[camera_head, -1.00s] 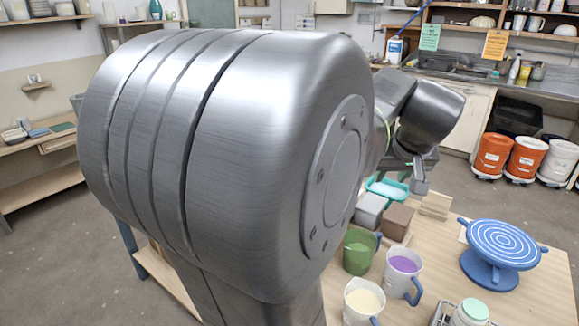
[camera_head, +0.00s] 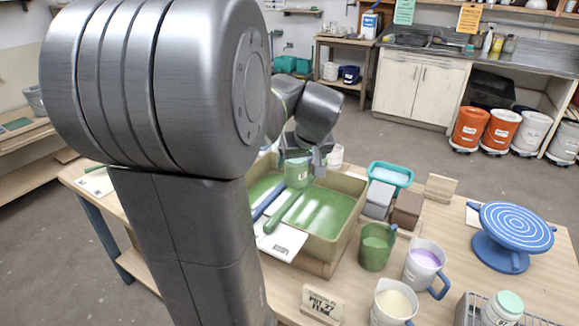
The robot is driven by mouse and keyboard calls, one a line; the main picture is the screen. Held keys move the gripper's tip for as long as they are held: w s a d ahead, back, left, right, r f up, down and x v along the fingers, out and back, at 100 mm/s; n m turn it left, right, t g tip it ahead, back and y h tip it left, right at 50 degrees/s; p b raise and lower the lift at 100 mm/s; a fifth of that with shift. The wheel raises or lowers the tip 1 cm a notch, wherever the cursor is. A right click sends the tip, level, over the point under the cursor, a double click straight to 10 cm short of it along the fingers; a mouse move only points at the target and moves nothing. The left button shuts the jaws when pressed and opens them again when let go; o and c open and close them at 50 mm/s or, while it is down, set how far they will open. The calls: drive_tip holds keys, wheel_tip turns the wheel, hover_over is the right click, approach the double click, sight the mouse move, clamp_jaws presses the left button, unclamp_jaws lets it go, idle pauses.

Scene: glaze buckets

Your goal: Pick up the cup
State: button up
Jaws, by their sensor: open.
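My gripper (camera_head: 308,158) is open, at the far side of a large bin of green glaze. A small green cup-like vessel (camera_head: 297,174) with a pale mark sits just below the fingers; I cannot tell whether they touch it. A green mug (camera_head: 376,250) stands on the table to the right of the bin. Beside it are a pale mug of purple glaze (camera_head: 422,266) with a blue handle and a white mug of cream glaze (camera_head: 393,303). All three mugs are upright and clear of my gripper. Which cup is meant is not clear.
The bin (camera_head: 318,257) has a tan rim, with a green bar (camera_head: 282,208) and a blue bar (camera_head: 267,202) across it. Grey and brown blocks (camera_head: 407,208), a teal tray (camera_head: 391,174), a blue banding wheel (camera_head: 510,226) and a lidded jar (camera_head: 503,308) stand at right.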

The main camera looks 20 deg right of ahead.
sight(296, 168)
drive_tip(key=shift+p+x, duration=0.45)
drive_tip(key=shift+x, duration=2.35)
drive_tip(key=shift+a, duration=0.1)
drive_tip(key=c, duration=1.2)
drive_tip(key=shift+o, duration=0.2)
drive_tip(key=shift+r, duration=0.15)
